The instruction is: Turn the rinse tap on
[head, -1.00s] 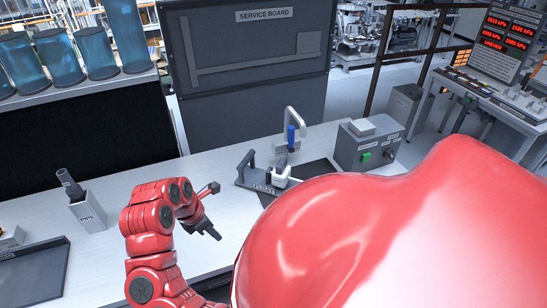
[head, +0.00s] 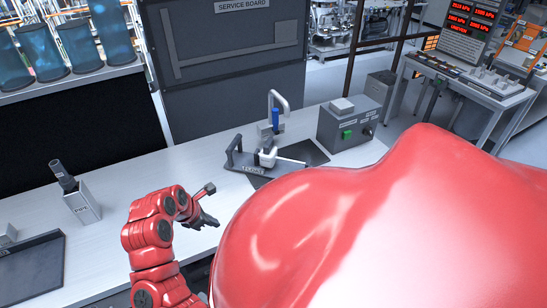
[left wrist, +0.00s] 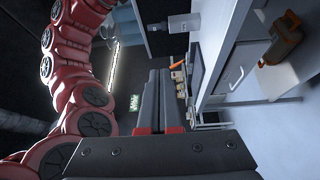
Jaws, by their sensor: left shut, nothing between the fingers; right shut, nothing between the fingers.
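The rinse tap (head: 286,99) appears to be the grey hooked spout with a blue handle (head: 275,117), standing at the back of the white bench. The handle looks upright; I cannot tell whether water runs. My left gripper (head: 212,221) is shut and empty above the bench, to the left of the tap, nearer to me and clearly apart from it. Its closed dark fingers also show in the left wrist view (left wrist: 161,80). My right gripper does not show. A large red part of my own body covers the lower right of the head view.
A dark-based fixture with a handle (head: 240,160) and a white piece (head: 268,156) stand just before the tap. A grey box with a green button (head: 347,134) is to its right. A pipe holder (head: 82,205) and dark tray (head: 32,272) are at left. Bare bench (head: 130,180) lies between.

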